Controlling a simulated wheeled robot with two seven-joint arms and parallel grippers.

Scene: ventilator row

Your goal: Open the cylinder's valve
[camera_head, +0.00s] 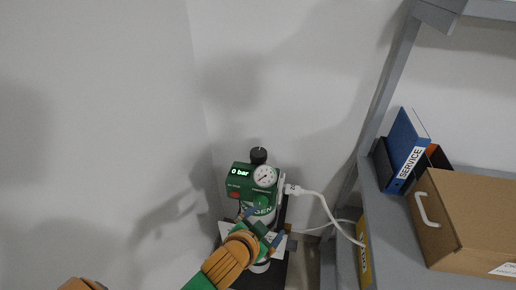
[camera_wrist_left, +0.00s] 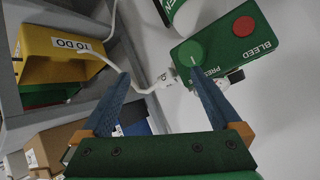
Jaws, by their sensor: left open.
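The cylinder (camera_head: 262,268) stands upright in the corner, its lower part largely hidden by my left arm. On top sits a green box (camera_head: 238,180) with a "0 bar" display, a round white gauge (camera_head: 265,176) and a black knob (camera_head: 258,155). In the left wrist view the green box (camera_wrist_left: 218,62) shows a round green knob (camera_wrist_left: 190,55) with a white mark, and a red button (camera_wrist_left: 243,26) by the word BLEED. My left gripper (camera_head: 262,227) is open and empty, just below the box; its fingers (camera_wrist_left: 158,72) point towards the box, apart from it. My right gripper is not in view.
A white hose (camera_head: 322,203) runs right from the cylinder head to a grey shelf (camera_head: 386,236). The shelf holds a blue SERVICE binder (camera_head: 407,148) and a cardboard box (camera_head: 470,220). A yellow TO DO holder (camera_wrist_left: 60,58) is fixed at the shelf. White walls stand close behind and left.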

